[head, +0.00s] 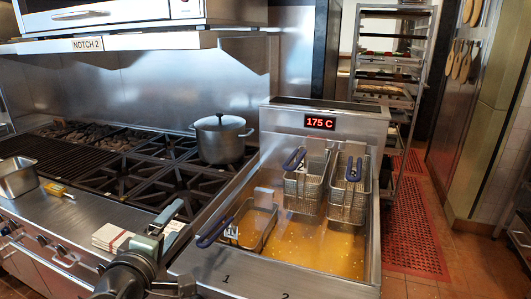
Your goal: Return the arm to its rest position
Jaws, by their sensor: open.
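My gripper (172,226) shows at the bottom of the head view, seen from behind, with part of my dark arm below it. It is open, over the front ledge between the stove and the fryer. No object shows between its fingers, though its far side is partly hidden. A folded white cloth with a red stripe (109,238) lies on the ledge just left of it.
The fryer (240,275) holds oil and several wire baskets; a blue-handled one (258,225) sits low near my gripper, its handle reaching left. A lidded pot (221,140) stands on the burners. A metal pan (17,178) and a yellow-handled tool (56,189) lie left.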

